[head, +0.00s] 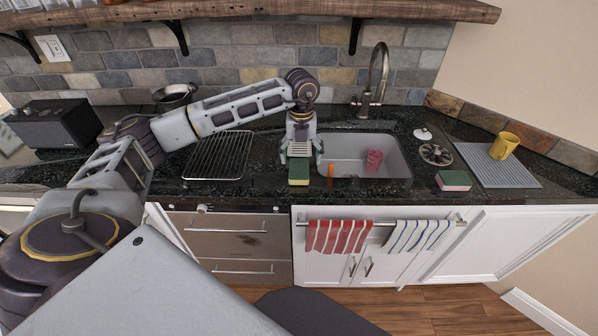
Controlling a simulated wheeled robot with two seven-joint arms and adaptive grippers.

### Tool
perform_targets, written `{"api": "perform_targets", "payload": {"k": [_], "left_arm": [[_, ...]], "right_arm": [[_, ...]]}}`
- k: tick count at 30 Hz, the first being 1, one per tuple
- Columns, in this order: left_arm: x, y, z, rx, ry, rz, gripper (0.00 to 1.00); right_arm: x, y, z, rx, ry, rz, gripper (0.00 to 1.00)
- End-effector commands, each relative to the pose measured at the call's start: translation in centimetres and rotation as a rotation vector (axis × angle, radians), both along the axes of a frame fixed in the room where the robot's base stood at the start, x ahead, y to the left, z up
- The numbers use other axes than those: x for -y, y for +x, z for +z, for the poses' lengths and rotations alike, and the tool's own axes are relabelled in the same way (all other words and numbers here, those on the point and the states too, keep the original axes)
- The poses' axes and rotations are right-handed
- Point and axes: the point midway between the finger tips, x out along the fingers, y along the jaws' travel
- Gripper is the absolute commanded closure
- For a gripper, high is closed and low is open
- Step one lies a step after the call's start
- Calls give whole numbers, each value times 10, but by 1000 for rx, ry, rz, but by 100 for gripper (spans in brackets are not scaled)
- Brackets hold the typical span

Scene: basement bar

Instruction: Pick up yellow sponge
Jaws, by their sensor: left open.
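The yellow sponge (299,176), with a dark green top, lies on the dark counter (235,190) near its front edge, left of the sink. My left gripper (300,158) points down just behind and above the sponge, with its fingers apart. The fingers look empty, and I cannot tell whether they touch the sponge. My right gripper is not in view.
The white sink (345,145) holds a pink cup (374,160). A small orange object (331,170) is just right of the sponge. A pink-and-green sponge (454,181) and a yellow mug (504,146) are at right. A wire rack (218,155) is at left; a faucet (373,80) rises behind.

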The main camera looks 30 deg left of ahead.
Motion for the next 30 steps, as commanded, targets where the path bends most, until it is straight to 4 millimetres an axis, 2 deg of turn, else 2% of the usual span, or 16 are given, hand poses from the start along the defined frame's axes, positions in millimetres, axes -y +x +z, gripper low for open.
{"api": "perform_targets", "payload": {"k": [6,13,24,30], "left_arm": [[0,0,-1,0,0,0,17],[-1,-1,-5,-1,-1,0,17],[-3,-7,-41,-2,0,0,17],[-3,-7,-52,-1,-1,0,17]], "right_arm": [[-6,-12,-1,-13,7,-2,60],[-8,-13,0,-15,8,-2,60],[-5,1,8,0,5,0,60],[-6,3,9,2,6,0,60]]}}
